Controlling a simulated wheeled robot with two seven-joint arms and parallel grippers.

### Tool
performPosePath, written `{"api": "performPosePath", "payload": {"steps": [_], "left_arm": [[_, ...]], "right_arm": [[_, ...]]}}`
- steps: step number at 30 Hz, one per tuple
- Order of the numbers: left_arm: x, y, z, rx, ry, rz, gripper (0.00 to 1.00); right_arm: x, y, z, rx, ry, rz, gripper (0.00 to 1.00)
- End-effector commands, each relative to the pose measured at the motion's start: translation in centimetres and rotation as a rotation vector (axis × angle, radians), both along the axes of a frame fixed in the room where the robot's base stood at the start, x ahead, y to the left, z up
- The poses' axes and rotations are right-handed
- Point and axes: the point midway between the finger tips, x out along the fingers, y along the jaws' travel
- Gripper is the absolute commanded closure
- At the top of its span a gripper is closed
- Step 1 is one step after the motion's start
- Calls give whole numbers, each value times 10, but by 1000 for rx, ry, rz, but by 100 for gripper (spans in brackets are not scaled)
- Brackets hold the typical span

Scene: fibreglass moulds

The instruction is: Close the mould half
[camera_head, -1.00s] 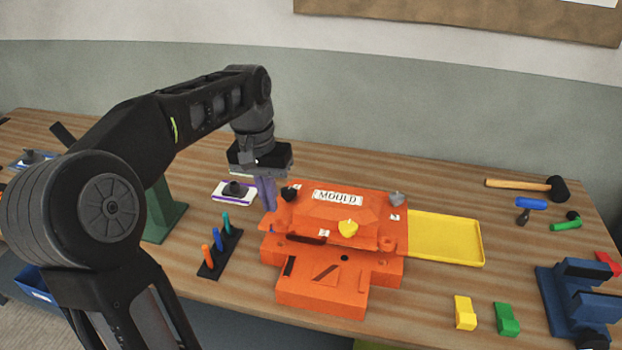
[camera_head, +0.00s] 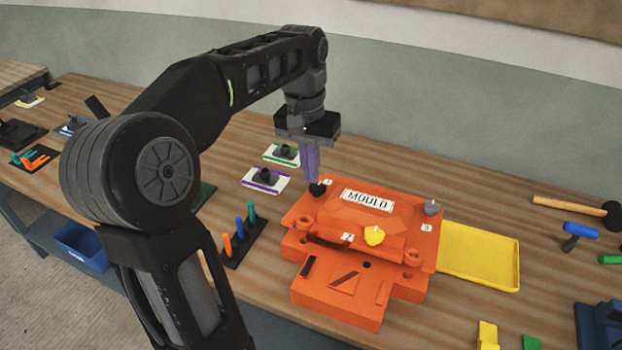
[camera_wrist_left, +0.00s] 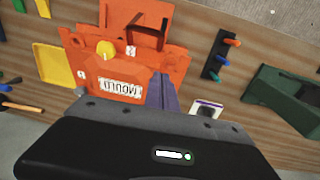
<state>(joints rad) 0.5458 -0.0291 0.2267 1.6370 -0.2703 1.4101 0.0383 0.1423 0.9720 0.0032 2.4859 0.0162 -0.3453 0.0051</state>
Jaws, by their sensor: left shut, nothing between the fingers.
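The orange mould (camera_head: 337,301) stands on the wooden bench. Its upper half (camera_head: 345,222), with a MOULD label, sits over the lower part, whose front section shows uncovered. On the upper half are a yellow knob (camera_head: 374,235), a grey knob (camera_head: 432,207) and a black knob (camera_head: 317,189). My left gripper (camera_head: 311,181) is shut and points down at the black knob's back-left corner; whether it touches cannot be told. In the left wrist view the shut fingers (camera_wrist_left: 163,94) lie over the mould's edge, and the upper half (camera_wrist_left: 110,72) also shows. My right gripper is out of view.
A yellow tray (camera_head: 480,256) lies right of the mould. A black rack with coloured pegs (camera_head: 243,246) stands to its left. White plates with dark knobs (camera_head: 266,180) lie behind left. A mallet (camera_head: 570,205) and a blue-handled tool (camera_head: 581,230) lie at the right.

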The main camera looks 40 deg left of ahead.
Motion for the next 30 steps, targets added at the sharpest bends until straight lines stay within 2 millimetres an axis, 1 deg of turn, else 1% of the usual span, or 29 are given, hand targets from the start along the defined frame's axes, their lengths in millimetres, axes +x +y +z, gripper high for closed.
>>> {"api": "performPosePath", "payload": {"steps": [1,10,11,12,14,15,21,25,30], "left_arm": [[0,0,-14,0,1,0,100],[2,-3,-69,0,1,0,100],[2,-3,-70,-1,2,1,100],[1,-4,-72,-2,5,0,100],[2,-4,-84,-2,5,0,100],[-2,-7,-89,0,3,0,100],[-14,-16,-108,-1,2,0,100],[-17,-19,-114,0,1,0,100],[-17,-19,-115,0,0,0,100]], "right_arm": [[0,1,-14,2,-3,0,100],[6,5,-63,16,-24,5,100],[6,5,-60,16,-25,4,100],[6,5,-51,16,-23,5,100],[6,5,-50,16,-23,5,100],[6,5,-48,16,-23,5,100],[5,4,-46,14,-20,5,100],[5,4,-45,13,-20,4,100],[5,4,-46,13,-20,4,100]]}}
